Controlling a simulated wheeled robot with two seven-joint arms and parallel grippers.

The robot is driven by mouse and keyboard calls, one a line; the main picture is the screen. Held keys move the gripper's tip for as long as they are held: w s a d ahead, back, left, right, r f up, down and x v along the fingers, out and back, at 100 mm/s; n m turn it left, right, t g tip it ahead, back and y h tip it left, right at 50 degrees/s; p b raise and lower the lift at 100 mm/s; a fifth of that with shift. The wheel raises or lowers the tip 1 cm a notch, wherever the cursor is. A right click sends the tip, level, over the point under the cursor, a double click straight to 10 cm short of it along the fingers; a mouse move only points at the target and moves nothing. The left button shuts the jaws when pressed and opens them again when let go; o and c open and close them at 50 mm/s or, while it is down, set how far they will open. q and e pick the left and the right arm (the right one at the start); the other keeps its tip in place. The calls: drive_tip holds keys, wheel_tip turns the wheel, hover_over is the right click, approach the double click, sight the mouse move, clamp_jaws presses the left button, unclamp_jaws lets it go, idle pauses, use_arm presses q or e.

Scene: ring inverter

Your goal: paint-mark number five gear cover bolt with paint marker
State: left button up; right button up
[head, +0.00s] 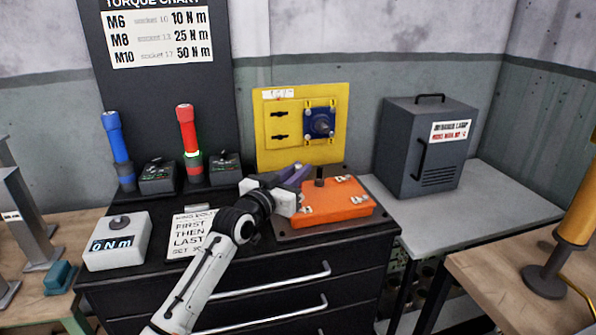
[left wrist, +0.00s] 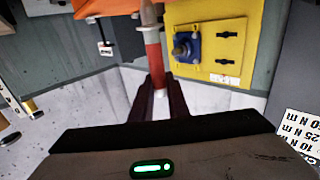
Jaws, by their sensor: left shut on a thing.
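The orange gear cover (head: 335,205) lies flat on a dark plate on the black cabinet, with several light bolts near its edges. I cannot read which bolt is number five. A dark post (head: 319,178) stands at its far side. My left gripper (head: 300,175) is at the cover's left end, just above it. In the left wrist view it is shut on a red and white paint marker (left wrist: 153,62), whose greyish end points toward the orange cover (left wrist: 105,7) at the top. The marker is not clear in the head view. My right gripper is out of view.
A yellow panel (head: 262,145) with a blue motor part stands behind the cover. Blue (head: 117,140) and red (head: 187,135) tools stand at the back left. A white readout box (head: 118,240) and a sign (head: 188,240) lie in front. A grey cabinet (head: 405,150) stands right.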

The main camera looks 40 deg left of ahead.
sight(298, 166)
use_arm(q)
drive_tip(key=shift+r+p, duration=1.25)
drive_tip(key=shift+r, duration=1.25)
drive_tip(key=shift+f, duration=0.1)
